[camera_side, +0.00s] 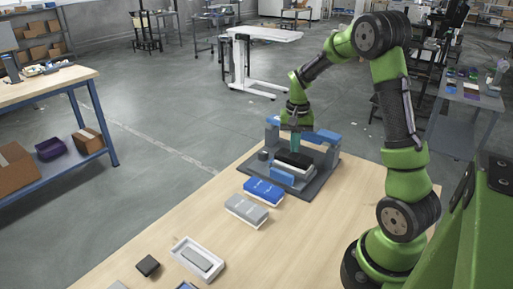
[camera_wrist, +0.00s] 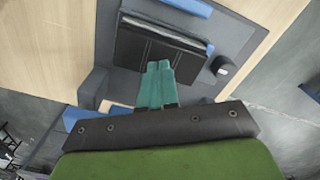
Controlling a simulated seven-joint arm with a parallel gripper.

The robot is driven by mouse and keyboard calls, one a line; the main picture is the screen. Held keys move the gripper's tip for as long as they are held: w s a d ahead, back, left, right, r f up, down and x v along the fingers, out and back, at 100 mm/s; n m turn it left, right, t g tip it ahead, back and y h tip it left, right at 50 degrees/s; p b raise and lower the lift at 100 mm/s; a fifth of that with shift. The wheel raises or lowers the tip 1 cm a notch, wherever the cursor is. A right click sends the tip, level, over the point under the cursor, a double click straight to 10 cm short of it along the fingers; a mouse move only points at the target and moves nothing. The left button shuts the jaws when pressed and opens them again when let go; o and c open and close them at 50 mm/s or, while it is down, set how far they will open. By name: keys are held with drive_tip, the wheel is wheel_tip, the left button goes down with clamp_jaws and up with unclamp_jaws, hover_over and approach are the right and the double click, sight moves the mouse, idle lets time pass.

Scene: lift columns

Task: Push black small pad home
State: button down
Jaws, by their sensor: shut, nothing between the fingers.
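In the wrist view the fingertips (camera_wrist: 160,66) overlap the pad's near edge. I cannot tell whether they touch it. The fingers hide part of that edge.
Blue blocks (camera_side: 319,137) stand at the fixture's back. A blue box (camera_side: 263,192) and a grey box (camera_side: 246,211) lie in front of it. A white tray (camera_side: 182,253) and a small black block (camera_side: 148,266) sit at the table's near end. The table right of the boxes is clear.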

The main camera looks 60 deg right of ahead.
sight(294, 156)
drive_tip(key=shift+f, duration=0.1)
idle(0.3)
drive_tip(key=shift+f, duration=0.75)
drive_tip(key=shift+f, duration=0.1)
idle(0.8)
wheel_tip(294, 156, up, 9)
drive_tip(key=shift+f, duration=0.2)
idle(0.6)
idle(0.3)
drive_tip(key=s+a+r+n+t, duration=0.2)
drive_tip(key=s+a, duration=0.1)
drive_tip(key=a, duration=0.5)
drive_tip(key=s+a+r+n+t+y, duration=0.1)
drive_tip(key=s+a+r+n+t, duration=0.1)
drive_tip(key=a, duration=0.6)
drive_tip(key=s+a+r+n+t, duration=0.3)
drive_tip(key=s+a, duration=0.2)
drive_tip(key=a, duration=0.3)
drive_tip(key=shift+s+r+n+y, duration=0.25)
drive_tip(key=shift+s+n+y, duration=0.05)
drive_tip(key=shift+s+y, duration=0.1)
